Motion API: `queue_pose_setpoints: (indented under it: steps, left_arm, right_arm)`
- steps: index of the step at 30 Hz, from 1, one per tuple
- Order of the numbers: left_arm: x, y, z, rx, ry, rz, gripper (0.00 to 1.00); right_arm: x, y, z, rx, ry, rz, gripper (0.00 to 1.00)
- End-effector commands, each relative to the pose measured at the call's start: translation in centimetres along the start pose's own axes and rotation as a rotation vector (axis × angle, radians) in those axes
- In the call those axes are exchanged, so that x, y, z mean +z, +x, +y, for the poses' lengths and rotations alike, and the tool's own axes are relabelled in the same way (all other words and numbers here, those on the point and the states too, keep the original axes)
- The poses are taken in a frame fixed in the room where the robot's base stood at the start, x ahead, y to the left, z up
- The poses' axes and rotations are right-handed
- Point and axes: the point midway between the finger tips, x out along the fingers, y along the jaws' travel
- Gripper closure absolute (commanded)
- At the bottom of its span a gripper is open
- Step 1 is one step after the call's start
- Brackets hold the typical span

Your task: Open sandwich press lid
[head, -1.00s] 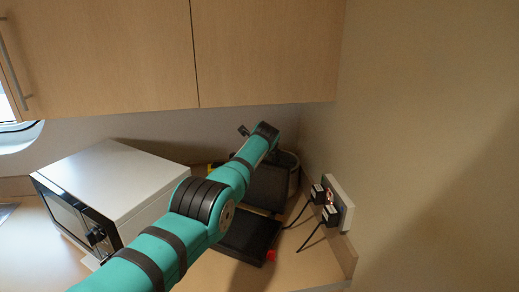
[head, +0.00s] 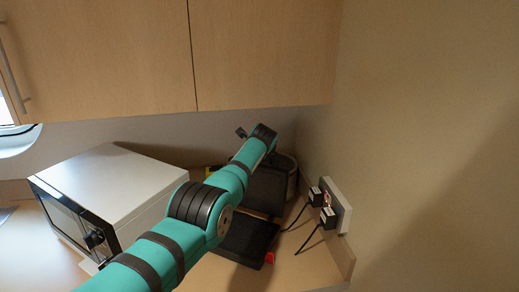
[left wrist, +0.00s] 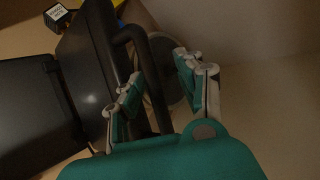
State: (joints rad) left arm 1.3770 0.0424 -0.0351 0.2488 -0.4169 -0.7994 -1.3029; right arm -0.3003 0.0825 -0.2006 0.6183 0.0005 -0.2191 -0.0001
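The black sandwich press stands in the counter corner, partly hidden by my left arm in the head view. Its lid (head: 266,190) is raised, tilted up at the back of its flat base (head: 248,238). In the left wrist view the lid (left wrist: 84,62) stands beside the base (left wrist: 35,100), with a bar handle (left wrist: 139,62) along the lid. My left gripper (left wrist: 160,67) is open, its two fingers apart with the handle between them. I cannot tell whether either finger touches it. In the head view the gripper is hidden behind the arm. My right gripper is not in view.
A white microwave (head: 113,185) stands left of the press. Wall sockets with black plugs (head: 327,214) and cables are at the right. A round container (head: 290,170) stands behind the lid. Wooden cupboards (head: 264,60) hang above. The front right counter is bare.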

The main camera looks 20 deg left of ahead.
Motion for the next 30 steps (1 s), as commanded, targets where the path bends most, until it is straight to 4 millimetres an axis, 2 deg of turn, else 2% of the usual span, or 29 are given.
queue_pose_setpoints:
  steps: [14, 20, 30]
  left_arm:
    - [0.0, -2.5, 0.2, -0.001, -0.001, 0.001, 0.63]
    - [-0.1, -4.9, 0.1, -0.003, -0.001, 0.002, 0.63]
    - [-0.1, -10.0, 0.0, -0.005, 0.0, 0.002, 0.63]
  right_arm:
    - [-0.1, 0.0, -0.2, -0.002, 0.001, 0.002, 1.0]
    - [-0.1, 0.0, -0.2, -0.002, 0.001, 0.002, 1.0]
    - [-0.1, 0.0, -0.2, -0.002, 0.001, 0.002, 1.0]
